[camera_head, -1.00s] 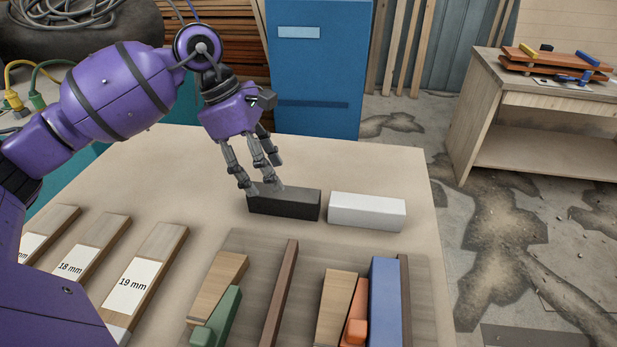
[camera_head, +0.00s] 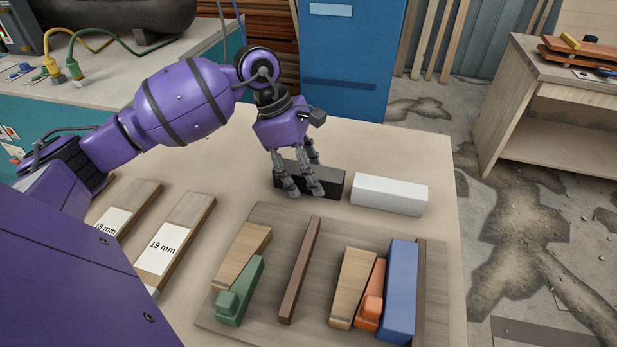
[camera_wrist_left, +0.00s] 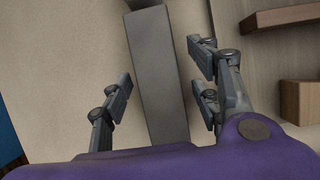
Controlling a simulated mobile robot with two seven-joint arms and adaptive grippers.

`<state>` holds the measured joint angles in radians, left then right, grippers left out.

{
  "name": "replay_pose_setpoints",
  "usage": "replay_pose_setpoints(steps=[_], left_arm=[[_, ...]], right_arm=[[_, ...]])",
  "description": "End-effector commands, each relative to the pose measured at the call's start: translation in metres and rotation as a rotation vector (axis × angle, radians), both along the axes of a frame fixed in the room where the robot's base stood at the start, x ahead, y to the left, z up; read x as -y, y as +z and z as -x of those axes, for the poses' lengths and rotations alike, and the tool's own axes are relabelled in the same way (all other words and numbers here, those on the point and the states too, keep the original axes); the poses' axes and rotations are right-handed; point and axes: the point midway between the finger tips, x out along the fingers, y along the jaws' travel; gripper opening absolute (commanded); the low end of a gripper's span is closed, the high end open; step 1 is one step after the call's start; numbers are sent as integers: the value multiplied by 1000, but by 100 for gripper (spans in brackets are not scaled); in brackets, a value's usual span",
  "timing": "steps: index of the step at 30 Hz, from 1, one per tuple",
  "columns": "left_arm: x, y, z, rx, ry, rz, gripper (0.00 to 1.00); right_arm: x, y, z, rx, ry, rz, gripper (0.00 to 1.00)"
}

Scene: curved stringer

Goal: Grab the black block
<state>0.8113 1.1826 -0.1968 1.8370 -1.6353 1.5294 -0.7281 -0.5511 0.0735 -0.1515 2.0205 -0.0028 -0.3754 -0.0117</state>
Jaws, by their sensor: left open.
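The black block (camera_head: 332,182) lies on the table behind the tray, left of the white block (camera_head: 389,194). My left gripper (camera_head: 302,188) is over its left part, with some fingers in front and one behind, hiding part of it. In the left wrist view the block (camera_wrist_left: 157,75) runs between the open fingers (camera_wrist_left: 160,95), one finger on the left and two on the right. It looks grey there, and gaps show on both sides. The white block's end seems to show at the top edge. My right gripper is not in view.
A wooden board (camera_head: 275,220) in front holds a green piece (camera_head: 240,293), an orange piece (camera_head: 370,300), a blue block (camera_head: 401,290) and wood strips. Labelled wood samples (camera_head: 172,245) lie left. A blue cabinet (camera_head: 345,60) stands behind. The table behind the blocks is clear.

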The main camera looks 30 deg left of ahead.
Motion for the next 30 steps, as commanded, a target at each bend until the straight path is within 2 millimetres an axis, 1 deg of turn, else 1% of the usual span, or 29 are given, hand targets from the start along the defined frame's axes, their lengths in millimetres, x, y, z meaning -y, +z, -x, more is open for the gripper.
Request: replay_pose_setpoints(steps=[1,2,12,13,23,26,29,30], left_arm=[[0,0,0,0,0,0,54],[0,0,0,0,0,0,50],[0,1,0,0,0,0,5],[0,1,0,0,0,0,2],[0,5,-1,3,0,0,2],[0,13,-1,4,1,0,2],[0,25,-1,4,0,-1,2],[0,32,-1,5,-1,-1,2]], right_arm=[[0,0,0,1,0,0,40],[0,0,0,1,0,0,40],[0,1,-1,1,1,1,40],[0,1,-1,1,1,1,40],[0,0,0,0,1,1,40],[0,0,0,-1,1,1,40],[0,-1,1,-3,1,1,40],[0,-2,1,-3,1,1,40]])
